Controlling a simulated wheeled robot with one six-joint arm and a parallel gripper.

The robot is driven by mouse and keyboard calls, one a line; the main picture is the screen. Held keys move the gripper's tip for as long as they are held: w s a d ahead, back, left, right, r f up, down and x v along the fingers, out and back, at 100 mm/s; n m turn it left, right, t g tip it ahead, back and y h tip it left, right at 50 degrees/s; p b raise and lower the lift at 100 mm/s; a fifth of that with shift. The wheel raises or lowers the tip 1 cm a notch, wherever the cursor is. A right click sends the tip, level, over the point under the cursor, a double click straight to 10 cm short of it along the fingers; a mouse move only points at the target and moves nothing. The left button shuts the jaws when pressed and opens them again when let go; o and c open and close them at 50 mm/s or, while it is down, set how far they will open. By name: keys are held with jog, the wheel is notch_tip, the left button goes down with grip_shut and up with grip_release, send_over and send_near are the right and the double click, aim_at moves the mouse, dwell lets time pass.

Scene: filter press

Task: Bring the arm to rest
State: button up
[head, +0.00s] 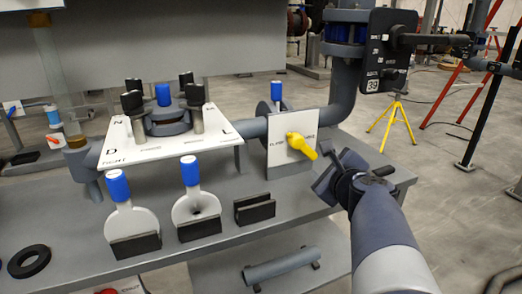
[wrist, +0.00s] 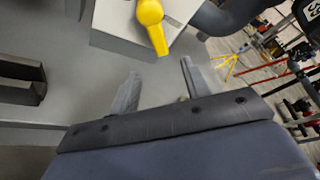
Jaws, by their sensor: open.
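My arm (head: 380,230) reaches up from the lower right in the head view. My gripper (head: 326,180) is beside the right end of the grey bench, just right of and below the yellow valve handle. In the wrist view my gripper (wrist: 158,82) shows two grey fingers apart with nothing between them. The yellow handle (head: 301,146) sits on a white plate (head: 290,125) and points down to the right. It also shows in the wrist view (wrist: 152,22), beyond the fingers and apart from them.
The bench (head: 85,245) carries two blue-capped paddle plates (head: 130,225), an empty black slotted holder (head: 254,209) and a black ring (head: 29,262). A grey pipe (head: 345,95) rises behind my gripper. A dark panel (head: 388,50) hangs at upper right. Open floor (head: 450,180) lies to the right.

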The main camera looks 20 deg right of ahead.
aim_at(311, 153)
jog(key=shift+w, duration=0.1)
jog(key=b+x, duration=0.2)
jog(key=x, duration=0.8)
jog(key=shift+w+f+b, duration=0.1)
jog(key=shift+w+b, duration=0.25)
jog(key=shift+b, duration=0.05)
